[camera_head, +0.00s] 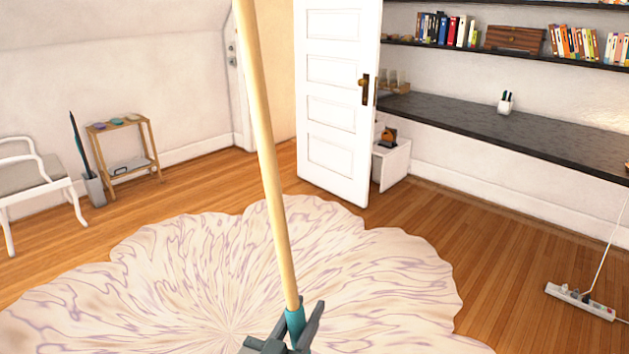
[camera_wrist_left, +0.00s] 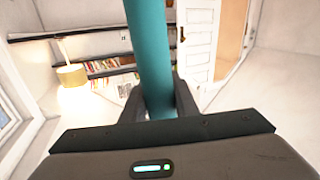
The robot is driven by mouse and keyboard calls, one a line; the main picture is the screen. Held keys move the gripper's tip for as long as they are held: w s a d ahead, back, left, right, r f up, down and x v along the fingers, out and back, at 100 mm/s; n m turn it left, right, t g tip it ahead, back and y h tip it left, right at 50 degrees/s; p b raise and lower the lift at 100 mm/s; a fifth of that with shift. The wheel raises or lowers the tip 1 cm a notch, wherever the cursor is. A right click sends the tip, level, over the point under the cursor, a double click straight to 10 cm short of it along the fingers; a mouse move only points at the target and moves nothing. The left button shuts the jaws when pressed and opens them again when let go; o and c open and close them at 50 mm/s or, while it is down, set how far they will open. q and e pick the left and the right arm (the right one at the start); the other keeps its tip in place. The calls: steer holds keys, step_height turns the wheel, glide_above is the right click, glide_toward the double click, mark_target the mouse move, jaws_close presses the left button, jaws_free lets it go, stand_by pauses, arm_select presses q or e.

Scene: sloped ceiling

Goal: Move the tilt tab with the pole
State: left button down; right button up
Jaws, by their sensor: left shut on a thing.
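A long pole (camera_head: 264,150) of pale wood with a teal grip at its lower end rises nearly upright, leaning a little to the left, and leaves the top of the head view. My left gripper (camera_head: 294,325) is shut on the teal grip at the bottom of the head view. In the left wrist view the teal part of the pole (camera_wrist_left: 148,60) stands between the two dark fingers of the left gripper (camera_wrist_left: 158,100). The pole's top end is out of view. I see no tilt tab in either view. My right gripper is not in view.
A pale scalloped rug (camera_head: 200,270) covers the floor ahead. A white door (camera_head: 338,100) stands open beyond it. A dark counter (camera_head: 500,130) runs along the right wall. A white chair (camera_head: 35,180) and small wooden stand (camera_head: 125,150) are left. A power strip (camera_head: 580,301) lies right.

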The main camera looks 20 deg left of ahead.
mark_target(293, 339)
arm_select(q)
steer(key=s, duration=0.2)
steer(key=s+f, duration=0.1)
steer(key=s, duration=0.3)
steer(key=shift+a+f, duration=0.1)
steer(key=shift+f, duration=0.2)
steer(key=shift+w, duration=0.1)
